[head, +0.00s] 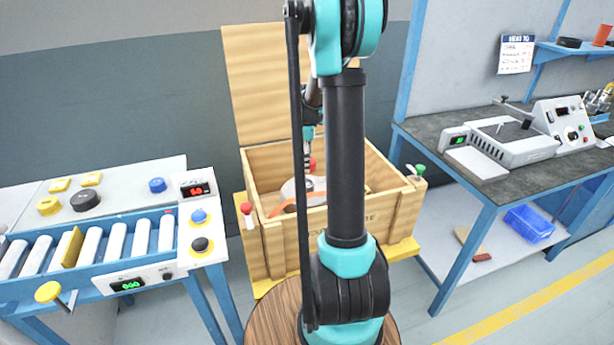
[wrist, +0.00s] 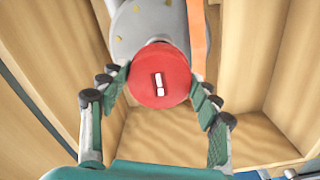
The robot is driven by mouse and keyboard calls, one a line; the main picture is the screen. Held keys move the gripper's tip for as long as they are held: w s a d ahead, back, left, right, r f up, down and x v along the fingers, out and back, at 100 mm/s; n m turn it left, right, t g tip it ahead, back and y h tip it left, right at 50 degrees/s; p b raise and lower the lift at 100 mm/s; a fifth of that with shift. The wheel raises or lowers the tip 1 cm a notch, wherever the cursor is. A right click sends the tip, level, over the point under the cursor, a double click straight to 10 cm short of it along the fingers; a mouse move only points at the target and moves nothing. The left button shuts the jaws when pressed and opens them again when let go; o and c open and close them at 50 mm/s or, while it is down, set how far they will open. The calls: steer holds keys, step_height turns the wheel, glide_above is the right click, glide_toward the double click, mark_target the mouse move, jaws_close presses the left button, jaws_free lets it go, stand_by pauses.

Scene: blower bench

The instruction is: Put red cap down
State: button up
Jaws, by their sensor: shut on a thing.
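The red cap (wrist: 158,76) is round, with a white mark on its face, and sits between the fingers of my gripper (wrist: 160,88) in the wrist view. My gripper is shut on it, one finger on each side. In the head view the red cap (head: 311,165) shows small at the gripper's tip, inside the open wooden crate (head: 390,225). A grey round body (wrist: 143,25) with an orange strap (wrist: 197,35) lies right behind the cap. I cannot tell whether the cap touches it.
The crate's walls stand close around my gripper, with its lid (head: 265,80) raised at the back. A red knob (head: 246,208) and a green knob (head: 420,169) are on the crate's outside. A roller conveyor (head: 95,245) stands left, a workbench (head: 480,190) right.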

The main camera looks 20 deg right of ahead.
mark_target(307, 183)
steer(key=shift+f, duration=3.4)
steer(key=shift+f, duration=0.4)
steer(key=shift+f, duration=0.2)
steer(key=o, duration=0.9)
steer(key=shift+r, duration=0.1)
step_height(307, 183, up, 13)
steer(key=shift+r, duration=0.1)
